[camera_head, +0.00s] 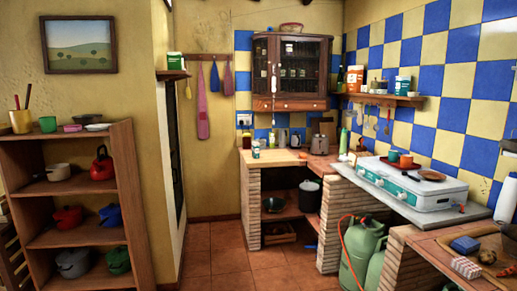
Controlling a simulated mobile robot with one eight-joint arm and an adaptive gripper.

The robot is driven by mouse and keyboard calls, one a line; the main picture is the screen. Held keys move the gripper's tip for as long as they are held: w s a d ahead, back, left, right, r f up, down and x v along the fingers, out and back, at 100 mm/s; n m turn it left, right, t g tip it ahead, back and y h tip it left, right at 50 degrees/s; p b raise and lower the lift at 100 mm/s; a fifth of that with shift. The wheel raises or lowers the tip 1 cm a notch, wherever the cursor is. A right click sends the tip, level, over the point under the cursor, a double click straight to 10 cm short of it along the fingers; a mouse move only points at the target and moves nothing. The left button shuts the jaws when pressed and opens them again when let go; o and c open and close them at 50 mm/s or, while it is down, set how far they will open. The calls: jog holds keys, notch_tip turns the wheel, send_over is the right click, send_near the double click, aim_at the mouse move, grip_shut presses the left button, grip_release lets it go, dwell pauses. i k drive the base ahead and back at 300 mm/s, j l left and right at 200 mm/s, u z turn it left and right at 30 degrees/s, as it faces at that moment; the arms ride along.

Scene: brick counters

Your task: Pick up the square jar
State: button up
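I cannot tell for certain which thing is the square jar. A small white and green container (255,150) stands near the left front corner of the wooden-topped brick counter (275,158); its shape is too small to make out. Another green and white container (174,60) sits on a small shelf at the left. My gripper is not in view.
A stove (415,185) with an orange cup and a pan stands on the right counter. Green gas bottles (360,250) stand below it. A wooden shelf unit (100,175) with pots is at the left. The tiled floor (215,250) between them is clear.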

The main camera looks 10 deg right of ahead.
aim_at(382, 88)
jog(key=i+l, duration=0.2)
jog(key=i, duration=0.3)
jog(key=i+l, duration=0.2)
jog(key=i, duration=0.3)
jog(key=i+l, duration=0.25)
jog(key=i, duration=0.25)
jog(key=i+l, duration=0.2)
jog(key=i, duration=0.35)
jog(key=i+l, duration=0.2)
jog(key=i, duration=0.3)
jog(key=z, duration=1.35)
